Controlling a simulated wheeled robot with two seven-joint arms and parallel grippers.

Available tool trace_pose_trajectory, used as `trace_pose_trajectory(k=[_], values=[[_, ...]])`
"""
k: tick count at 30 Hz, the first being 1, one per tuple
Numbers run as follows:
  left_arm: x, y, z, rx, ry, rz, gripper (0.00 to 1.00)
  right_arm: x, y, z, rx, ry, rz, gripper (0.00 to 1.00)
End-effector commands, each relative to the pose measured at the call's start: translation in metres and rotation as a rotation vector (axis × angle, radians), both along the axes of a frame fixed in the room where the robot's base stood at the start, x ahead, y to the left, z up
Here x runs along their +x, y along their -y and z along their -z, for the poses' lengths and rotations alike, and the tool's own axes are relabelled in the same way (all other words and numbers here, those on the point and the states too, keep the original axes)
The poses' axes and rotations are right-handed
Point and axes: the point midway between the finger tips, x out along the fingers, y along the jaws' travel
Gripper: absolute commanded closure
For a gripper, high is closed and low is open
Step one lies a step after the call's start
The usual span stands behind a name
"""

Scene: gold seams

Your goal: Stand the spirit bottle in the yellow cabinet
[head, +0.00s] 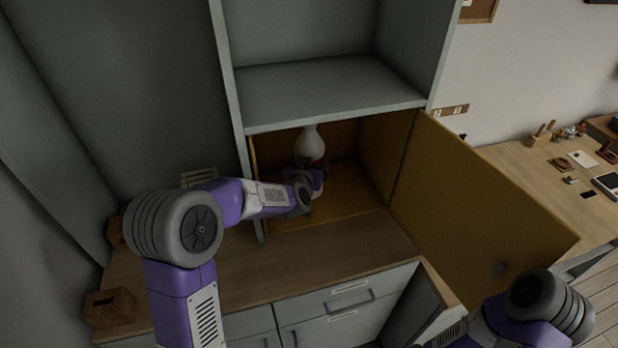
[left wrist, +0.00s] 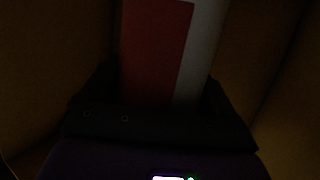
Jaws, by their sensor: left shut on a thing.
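The yellow cabinet (head: 383,155) stands open below the grey shelf, its yellow door (head: 490,200) swung out to the right. The spirit bottle (head: 310,145) is pale with a round body and is upright inside the cabinet opening; its lower part is hidden by my gripper and arm. In the left wrist view the bottle (left wrist: 155,50) shows a red and white surface between the fingers. My left gripper (head: 316,175) is inside the cabinet, shut on the bottle. Whether the bottle's base touches the cabinet floor cannot be seen. My right gripper is out of view; only my right arm shows at lower right.
A wooden counter (head: 330,250) runs in front of the cabinet, mostly clear. A small wooden box (head: 110,307) sits at its left end. Below, a lower cupboard door (head: 425,305) stands open. A desk (head: 540,180) with small items is at right.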

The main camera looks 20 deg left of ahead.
Motion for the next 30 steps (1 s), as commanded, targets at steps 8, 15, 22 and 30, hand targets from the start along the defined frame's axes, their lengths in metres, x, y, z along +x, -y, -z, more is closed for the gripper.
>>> trace_pose_trajectory(k=[8,15,22,30], values=[[0.001,-0.001,0.011,0.002,0.012,-0.003,0.90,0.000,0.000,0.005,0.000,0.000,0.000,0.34],[0.001,-0.001,0.047,0.002,0.010,-0.002,0.90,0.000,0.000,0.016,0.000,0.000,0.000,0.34],[0.004,-0.002,0.049,0.000,0.015,-0.003,0.90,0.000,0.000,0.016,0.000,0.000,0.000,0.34],[0.003,-0.003,0.057,0.000,0.006,-0.002,0.09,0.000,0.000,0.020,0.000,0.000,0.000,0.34]])
